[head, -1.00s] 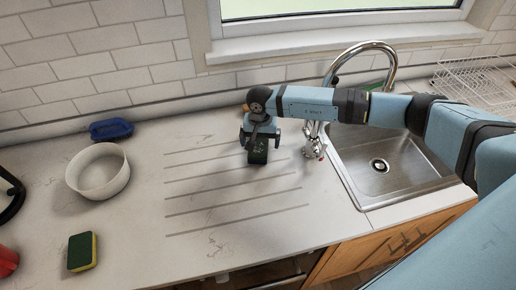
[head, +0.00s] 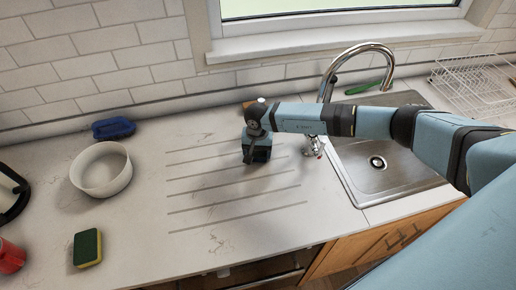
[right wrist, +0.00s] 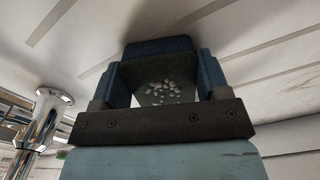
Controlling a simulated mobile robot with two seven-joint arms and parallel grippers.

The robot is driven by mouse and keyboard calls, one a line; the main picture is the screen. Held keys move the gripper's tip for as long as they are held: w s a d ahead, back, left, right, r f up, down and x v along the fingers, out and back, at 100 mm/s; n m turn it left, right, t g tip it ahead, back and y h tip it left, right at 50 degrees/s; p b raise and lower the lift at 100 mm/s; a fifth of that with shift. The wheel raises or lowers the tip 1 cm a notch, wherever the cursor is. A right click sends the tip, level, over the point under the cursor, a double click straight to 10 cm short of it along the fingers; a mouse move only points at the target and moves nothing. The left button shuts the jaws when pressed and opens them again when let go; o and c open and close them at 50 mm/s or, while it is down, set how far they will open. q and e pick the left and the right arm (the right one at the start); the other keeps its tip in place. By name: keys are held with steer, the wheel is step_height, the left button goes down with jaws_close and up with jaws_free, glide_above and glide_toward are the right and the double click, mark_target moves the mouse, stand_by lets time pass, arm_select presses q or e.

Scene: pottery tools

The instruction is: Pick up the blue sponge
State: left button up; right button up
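A blue block-like thing (head: 113,128), which looks like the blue sponge, lies on the counter by the back wall, behind a white bowl (head: 101,169). My right gripper (head: 257,152) is over the grooved drainboard, well to the right of it. In the right wrist view my right gripper (right wrist: 160,80) has its fingers apart, against both sides of a dark bluish boxy thing (right wrist: 157,47) that fills the gap; pale specks show on a grey face. What it is, and whether it touches the counter, I cannot tell. My left gripper is not in view.
A green and yellow sponge (head: 88,247) lies at the front left of the counter. A red object (head: 11,257) is at the left edge. The sink (head: 385,165) with its tap (head: 357,62) and a wire rack (head: 475,80) are at right. The counter between bowl and gripper is clear.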

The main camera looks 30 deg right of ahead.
steer(key=shift+r, duration=0.1)
steer(key=shift+r+b, duration=0.4)
steer(key=shift+r, duration=0.15)
step_height(320, 180, up, 2)
steer(key=shift+r+b, duration=0.1)
steer(key=shift+b, duration=0.45)
steer(key=b, duration=0.4)
glide_above(272, 203)
steer(key=shift+w, duration=0.35)
steer(key=shift+s, duration=0.35)
steer(key=shift+f+b, duration=1.75)
